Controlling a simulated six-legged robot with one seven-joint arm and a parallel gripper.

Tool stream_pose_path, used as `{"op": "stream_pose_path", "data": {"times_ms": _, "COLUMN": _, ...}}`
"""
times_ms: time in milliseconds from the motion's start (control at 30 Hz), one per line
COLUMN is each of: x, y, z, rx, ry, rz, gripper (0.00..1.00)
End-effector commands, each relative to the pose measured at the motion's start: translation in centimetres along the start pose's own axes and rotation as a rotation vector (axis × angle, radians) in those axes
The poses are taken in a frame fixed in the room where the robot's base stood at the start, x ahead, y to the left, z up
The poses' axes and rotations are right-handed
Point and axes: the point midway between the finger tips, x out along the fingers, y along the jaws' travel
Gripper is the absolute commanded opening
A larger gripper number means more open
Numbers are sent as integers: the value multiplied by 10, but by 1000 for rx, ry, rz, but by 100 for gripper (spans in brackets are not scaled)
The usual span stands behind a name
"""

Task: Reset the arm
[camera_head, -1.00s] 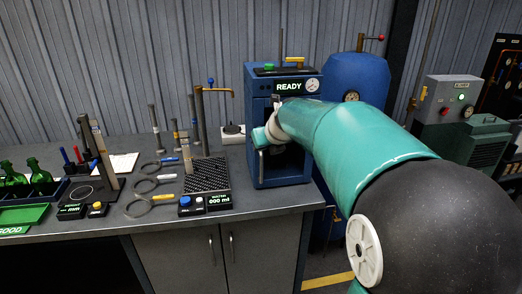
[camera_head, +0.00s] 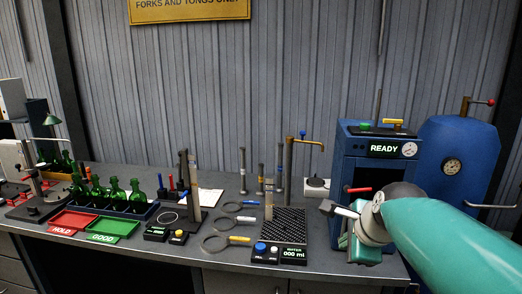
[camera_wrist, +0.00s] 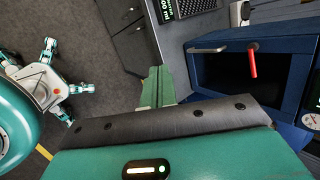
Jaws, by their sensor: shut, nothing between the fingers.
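My gripper (camera_wrist: 156,84) shows in the wrist view as two green fingers lying together, with nothing between them. In the head view my gripper (camera_head: 354,243) is low in front of the blue cabinet marked READY (camera_head: 348,150), at the bench's right end. My wrist and teal forearm reach in from the right and cover part of the cabinet front. The wrist view shows the cabinet's dark open front (camera_wrist: 245,80) to the right of the fingers, with a red handle (camera_wrist: 253,62) and a pale bar handle (camera_wrist: 207,48). The fingers appear apart from the cabinet.
On the bench stand a perforated plate (camera_head: 283,222), a water readout (camera_head: 293,254), several ring tools (camera_head: 216,243), red and green trays (camera_head: 112,230) and green bottles (camera_head: 115,191). A blue tank (camera_head: 452,140) stands at right. Open floor (camera_wrist: 75,35) shows in the wrist view.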

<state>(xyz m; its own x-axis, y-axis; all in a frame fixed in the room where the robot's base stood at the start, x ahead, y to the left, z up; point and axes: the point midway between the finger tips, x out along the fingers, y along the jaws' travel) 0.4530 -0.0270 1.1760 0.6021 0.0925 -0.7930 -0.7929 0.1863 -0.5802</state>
Motion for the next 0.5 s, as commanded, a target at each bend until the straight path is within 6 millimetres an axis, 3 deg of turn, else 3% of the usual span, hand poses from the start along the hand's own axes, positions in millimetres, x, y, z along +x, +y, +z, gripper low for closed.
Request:
{"op": "stream_pose_path", "data": {"times_ms": 233, "x": -26, "y": 72, "z": 8, "rx": -703, "ry": 7, "rz": 69, "gripper": 0}}
{"op": "stream_pose_path", "data": {"times_ms": 500, "x": -42, "y": 147, "z": 4, "rx": -1439, "ry": -12, "rz": 160, "gripper": 0}}
